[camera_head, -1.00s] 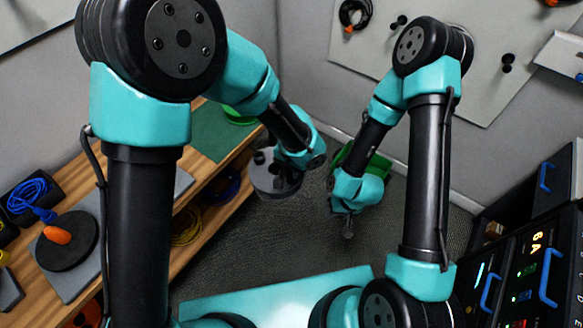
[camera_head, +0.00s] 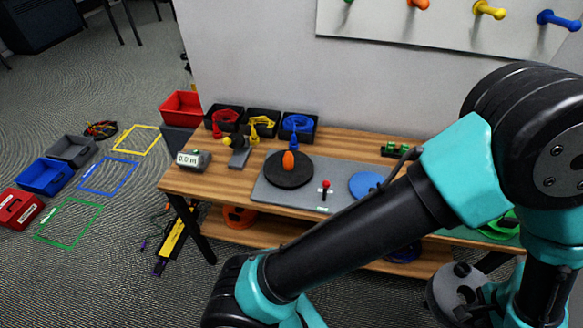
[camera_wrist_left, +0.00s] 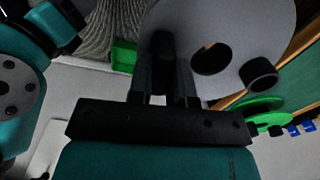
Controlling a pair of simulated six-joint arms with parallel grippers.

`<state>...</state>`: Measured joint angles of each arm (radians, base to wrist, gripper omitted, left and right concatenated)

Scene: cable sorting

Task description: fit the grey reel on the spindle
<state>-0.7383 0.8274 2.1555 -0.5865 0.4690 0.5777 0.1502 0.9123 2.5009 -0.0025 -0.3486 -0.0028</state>
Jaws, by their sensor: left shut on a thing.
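The grey reel (camera_head: 446,296) is a flat disc at the bottom right of the head view, with dark parts on its face. My left gripper (camera_head: 472,297) is shut on it and holds it off the bench, near the bench's right front. In the left wrist view the reel (camera_wrist_left: 275,35) shows a round hole and a black knob, with the fingers of my left gripper (camera_wrist_left: 165,85) on its near left part. I cannot tell for sure which part is the spindle. A black disc (camera_head: 280,178) with an orange knob lies on a grey plate (camera_head: 265,193) on the bench.
The wooden bench (camera_head: 225,183) also carries bins of coiled cable (camera_head: 298,124), a blue disc (camera_head: 366,185), a red-knobbed post (camera_head: 325,189) and a meter (camera_head: 194,159). Coloured pegs (camera_head: 488,10) stick out of the wall board. My left arm crosses in front of the bench.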

